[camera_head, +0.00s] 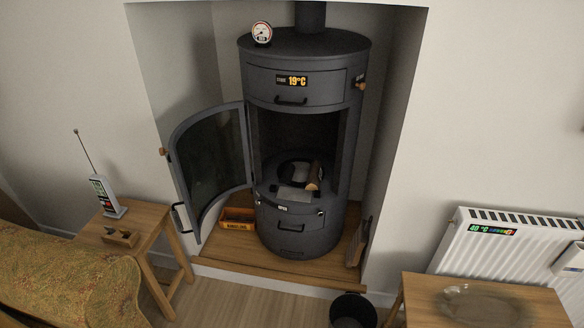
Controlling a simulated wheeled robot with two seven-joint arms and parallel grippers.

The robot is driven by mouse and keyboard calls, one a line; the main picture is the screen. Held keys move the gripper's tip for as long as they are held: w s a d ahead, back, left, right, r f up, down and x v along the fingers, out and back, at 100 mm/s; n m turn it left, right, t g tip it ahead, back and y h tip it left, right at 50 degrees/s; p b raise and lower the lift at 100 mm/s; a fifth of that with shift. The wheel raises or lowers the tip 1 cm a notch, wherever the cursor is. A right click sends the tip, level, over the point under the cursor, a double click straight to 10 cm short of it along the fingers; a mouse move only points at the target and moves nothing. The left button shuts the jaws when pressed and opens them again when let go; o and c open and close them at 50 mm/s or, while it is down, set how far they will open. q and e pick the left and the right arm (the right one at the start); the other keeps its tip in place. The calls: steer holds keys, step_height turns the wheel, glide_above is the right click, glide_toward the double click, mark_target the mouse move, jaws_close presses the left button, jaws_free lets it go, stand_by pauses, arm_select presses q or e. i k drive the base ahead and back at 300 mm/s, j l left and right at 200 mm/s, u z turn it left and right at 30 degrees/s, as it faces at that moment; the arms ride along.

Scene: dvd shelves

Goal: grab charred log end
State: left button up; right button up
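A short brown log end (314,176) with a dark side sits inside the open firebox of the black stove (297,212). It leans or stands at the right of a dark round grate area (291,170). Dark pieces beside it are too small to tell apart. The stove's curved glass door (212,160) is swung open to the left. Neither of my grippers is in view.
A small table (150,222) holds a device (106,195) at left. A low box (237,218) sits beside the stove. A black bucket (352,312), another table (415,290) and a radiator (480,255) are at right. The wooden floor in front shows free room.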

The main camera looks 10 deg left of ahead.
mark_target(287, 176)
steer(key=i+j+z, duration=0.15)
steer(key=z, duration=0.35)
steer(key=i+j+z, duration=0.15)
steer(key=z, duration=0.3)
steer(key=j, duration=0.1)
